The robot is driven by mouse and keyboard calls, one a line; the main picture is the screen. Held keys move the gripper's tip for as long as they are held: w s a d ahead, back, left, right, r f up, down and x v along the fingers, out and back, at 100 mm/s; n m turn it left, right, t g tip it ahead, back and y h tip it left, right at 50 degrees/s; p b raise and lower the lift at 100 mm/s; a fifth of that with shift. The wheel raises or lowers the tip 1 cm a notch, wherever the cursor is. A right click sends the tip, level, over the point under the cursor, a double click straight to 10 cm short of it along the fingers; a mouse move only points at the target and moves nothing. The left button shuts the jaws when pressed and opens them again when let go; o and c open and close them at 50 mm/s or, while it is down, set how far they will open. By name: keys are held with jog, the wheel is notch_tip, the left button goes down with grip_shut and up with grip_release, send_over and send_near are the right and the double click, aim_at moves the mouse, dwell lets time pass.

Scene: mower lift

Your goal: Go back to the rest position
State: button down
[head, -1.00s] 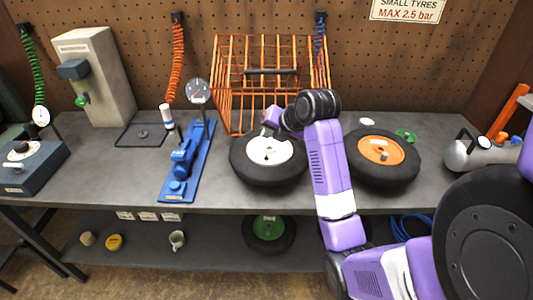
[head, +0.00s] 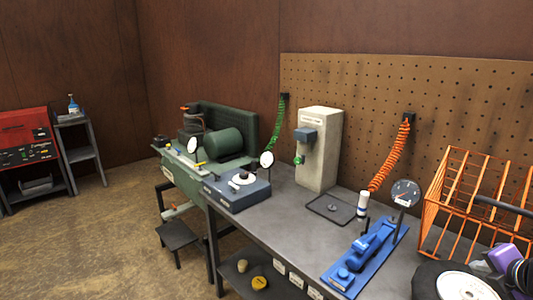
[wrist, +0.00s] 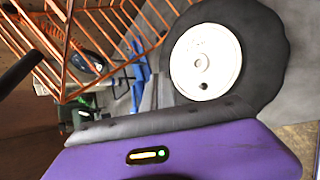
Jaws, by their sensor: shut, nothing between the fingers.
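My gripper (head: 484,266) shows at the lower right edge of the head view, just above the white-hubbed wheel (head: 465,288). Its jaws are shut and empty. Most of my arm lies outside the head view. In the wrist view, my purple gripper body (wrist: 180,155) with a small lit indicator fills the bottom. The black tyre with the white hub (wrist: 205,62) sits beyond it at upper right. I cannot tell the exact gap between gripper and wheel.
An orange wire cage (head: 478,190) stands behind the wheel, close to my gripper; it also shows in the wrist view (wrist: 95,40). A blue bead-breaker-like tool (head: 365,255), a gauge (head: 405,193) and a grey post unit (head: 318,150) stand on the bench. Open floor (head: 90,240) lies left.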

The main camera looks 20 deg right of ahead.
notch_tip(320, 180, up, 5)
jog(key=w+m+t+h, duration=0.1)
jog(key=m+t+h, duration=0.25)
jog(key=m, duration=0.65)
jog(key=s+a+f+m+t+h, duration=0.15)
jog(key=a+m, duration=0.35)
jog(key=a, duration=0.5)
jog(key=s+a+f+m+t, duration=0.1)
jog(key=a+f+m+t, duration=0.15)
jog(key=a+m, duration=0.45)
jog(key=s+a+f+n+y, duration=0.1)
jog(key=s+a+f+y, duration=0.1)
jog(key=s+a, duration=0.5)
jog(key=s+a+f+n+y, duration=0.1)
jog(key=s+a+y, duration=0.4)
jog(key=a, duration=0.5)
jog(key=s+a+f+n+y, duration=0.2)
jog(key=s+a+f+y, duration=0.1)
jog(key=s+a, duration=0.6)
jog(key=shift+f+g+y, duration=0.3)
jog(key=shift+f+g, duration=0.15)
jog(key=shift+f, duration=0.05)
jog(key=shift+a, duration=0.1)
